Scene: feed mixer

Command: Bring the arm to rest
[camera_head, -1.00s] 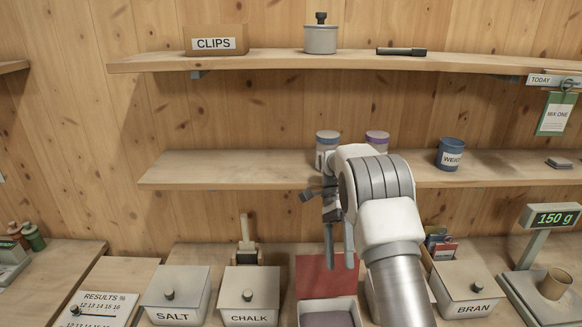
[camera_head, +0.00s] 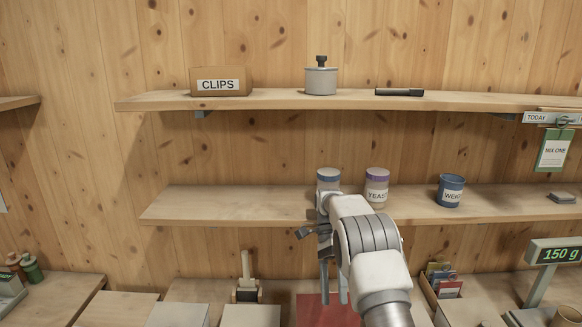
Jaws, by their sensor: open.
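My gripper (camera_head: 334,284) hangs with its fingers pointing down in front of the lower shelf (camera_head: 230,203). The two fingers are apart and nothing shows between them. They are above a red surface (camera_head: 318,312) on the bench, at the bottom of the view. My arm rises from the lower right and hides part of the shelf's front edge.
The lower shelf holds a blue-lidded jar (camera_head: 328,178), a purple-lidded yeast jar (camera_head: 376,188) and a blue cup (camera_head: 450,190) close behind my arm. The upper shelf (camera_head: 280,101) holds a clips box (camera_head: 220,82) and a grey pot (camera_head: 321,78). The scale display (camera_head: 556,253) stands at right.

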